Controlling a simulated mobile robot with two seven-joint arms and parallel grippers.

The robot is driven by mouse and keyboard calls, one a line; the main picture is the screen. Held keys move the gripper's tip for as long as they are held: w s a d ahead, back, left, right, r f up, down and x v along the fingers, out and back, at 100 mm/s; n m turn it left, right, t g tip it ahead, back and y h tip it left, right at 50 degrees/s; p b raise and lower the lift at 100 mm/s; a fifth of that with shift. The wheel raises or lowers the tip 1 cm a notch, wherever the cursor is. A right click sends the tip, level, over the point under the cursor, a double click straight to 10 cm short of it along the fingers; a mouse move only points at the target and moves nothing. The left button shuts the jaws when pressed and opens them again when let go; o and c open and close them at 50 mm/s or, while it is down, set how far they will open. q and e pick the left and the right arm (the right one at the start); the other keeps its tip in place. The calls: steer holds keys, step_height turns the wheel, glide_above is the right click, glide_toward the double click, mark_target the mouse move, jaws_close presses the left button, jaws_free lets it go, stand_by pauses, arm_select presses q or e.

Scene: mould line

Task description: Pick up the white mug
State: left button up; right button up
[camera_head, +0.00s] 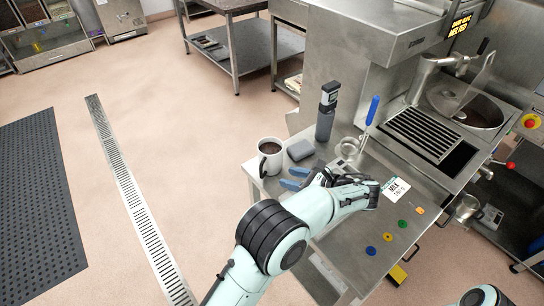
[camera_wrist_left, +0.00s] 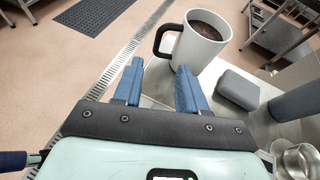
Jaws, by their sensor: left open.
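The white mug (camera_head: 265,163) stands upright at the left corner of the steel counter (camera_head: 335,215) and holds dark liquid. In the left wrist view the mug (camera_wrist_left: 197,49) is just beyond the fingertips, with its black handle toward the left. My left gripper (camera_head: 288,178) is open, its blue fingers pointing toward the mug. In the left wrist view the fingers (camera_wrist_left: 160,72) are apart with nothing between them. The handle sits above and between the fingertips there; I cannot tell whether they touch. My right gripper is out of view.
A grey rounded block (camera_head: 300,149) lies right of the mug. A white card (camera_head: 394,188) and several coloured discs lie nearer the counter's front. The floor left of the counter is clear.

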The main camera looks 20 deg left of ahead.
mark_target(263, 174)
arm_select(q)
steer(key=x, duration=0.4)
steer(key=shift+s+a+f, duration=0.15)
steer(key=shift+s+a, duration=0.15)
steer(key=shift+a, duration=0.1)
steer(key=shift+w+a+f, duration=0.25)
steer(key=shift+a, duration=0.2)
steer(key=x, duration=0.5)
steer(key=shift+d+f, duration=0.1)
steer(key=shift+f, duration=0.2)
steer(key=shift+c, duration=0.3)
jaws_close()
